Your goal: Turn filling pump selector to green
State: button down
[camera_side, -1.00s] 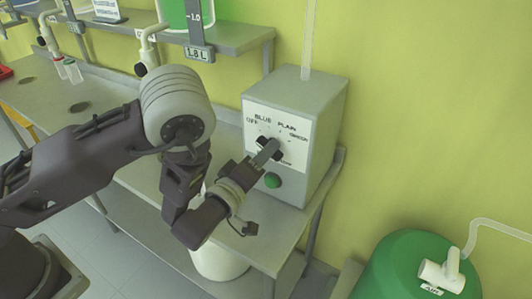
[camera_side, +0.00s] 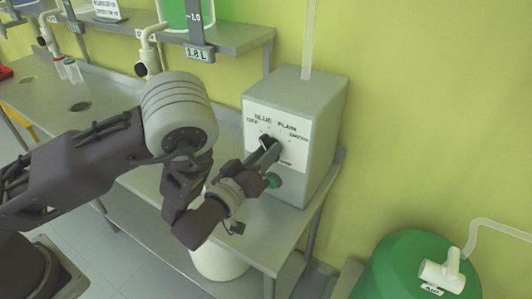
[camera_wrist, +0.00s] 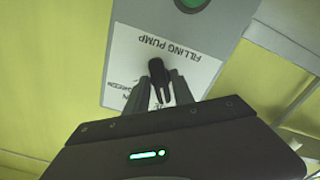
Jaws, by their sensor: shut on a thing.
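The filling pump selector is a black knob (camera_side: 276,144) on the white label plate (camera_side: 292,128) of a grey box. The plate reads OFF, BLUE, PLAIN and GREEN from left to right around the knob. My gripper (camera_side: 266,153) is at the plate from the lower left, its fingers shut on the knob. In the wrist view the black knob (camera_wrist: 157,73) sits between the two grey fingers of my gripper (camera_wrist: 160,88), and its outer end shows. The gripper hides part of the dial, so I cannot tell which mark the knob points to.
A green button (camera_side: 272,181) sits just below the knob, partly covered by my gripper. The grey pump box (camera_side: 322,135) stands at the bench's right end by the yellow wall. A green drum (camera_side: 405,265) stands at the lower right.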

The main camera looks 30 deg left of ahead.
jog(key=shift+a+m, duration=0.15)
jog(key=shift+m, duration=8.95)
jog(key=c, duration=1.3)
grip_release()
jog(key=shift+s, duration=0.1)
